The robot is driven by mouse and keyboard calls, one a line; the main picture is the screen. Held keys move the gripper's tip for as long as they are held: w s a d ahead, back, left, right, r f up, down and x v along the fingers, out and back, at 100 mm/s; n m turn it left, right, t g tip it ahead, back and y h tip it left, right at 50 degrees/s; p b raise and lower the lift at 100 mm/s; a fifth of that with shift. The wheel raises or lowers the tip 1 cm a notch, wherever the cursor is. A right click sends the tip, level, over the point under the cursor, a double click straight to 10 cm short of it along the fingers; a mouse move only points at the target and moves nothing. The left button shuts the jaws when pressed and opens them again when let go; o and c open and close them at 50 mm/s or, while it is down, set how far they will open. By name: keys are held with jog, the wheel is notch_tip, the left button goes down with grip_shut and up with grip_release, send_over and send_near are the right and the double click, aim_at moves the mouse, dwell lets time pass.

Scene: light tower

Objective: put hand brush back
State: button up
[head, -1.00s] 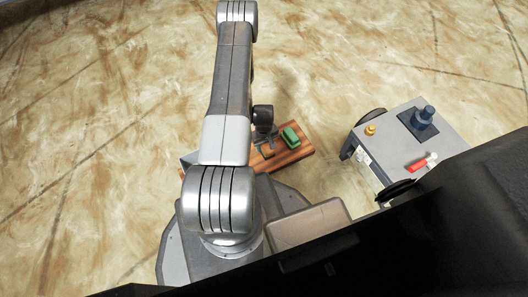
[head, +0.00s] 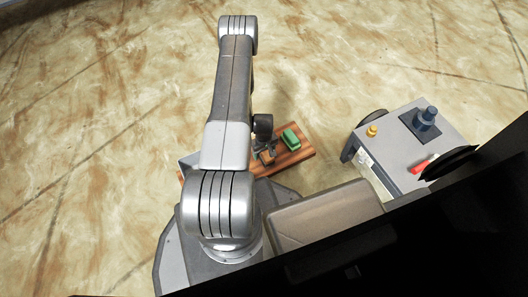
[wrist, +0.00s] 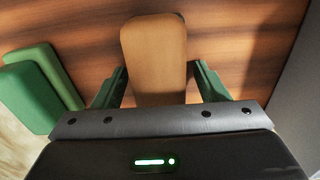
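A tan, rounded block (wrist: 155,60), which may be the hand brush, lies on a striped wooden board. It also shows in the head view (head: 267,157), small and partly covered by my gripper. My gripper (wrist: 157,75) is down over the block, with one green finger on each side. A gap shows between each finger and the block, so the gripper is open around it. The block's near end is hidden by the gripper body. No bristles can be seen.
A green block (head: 290,139) sits on the wooden board (head: 300,155), left of my gripper in the wrist view (wrist: 40,90). A grey cart (head: 390,145) at right carries a yellow knob (head: 372,130), a dark blue device (head: 425,119) and a red item (head: 419,167). Open floor lies beyond.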

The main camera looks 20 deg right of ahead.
notch_tip(320, 180, up, 12)
jog(key=p, duration=0.5)
jog(key=shift+r, duration=0.2)
notch_tip(320, 180, down, 13)
jog(key=b, duration=0.5)
jog(key=shift+r, duration=0.15)
jog(key=shift+r+p, duration=0.7)
jog(key=shift+r, duration=0.95)
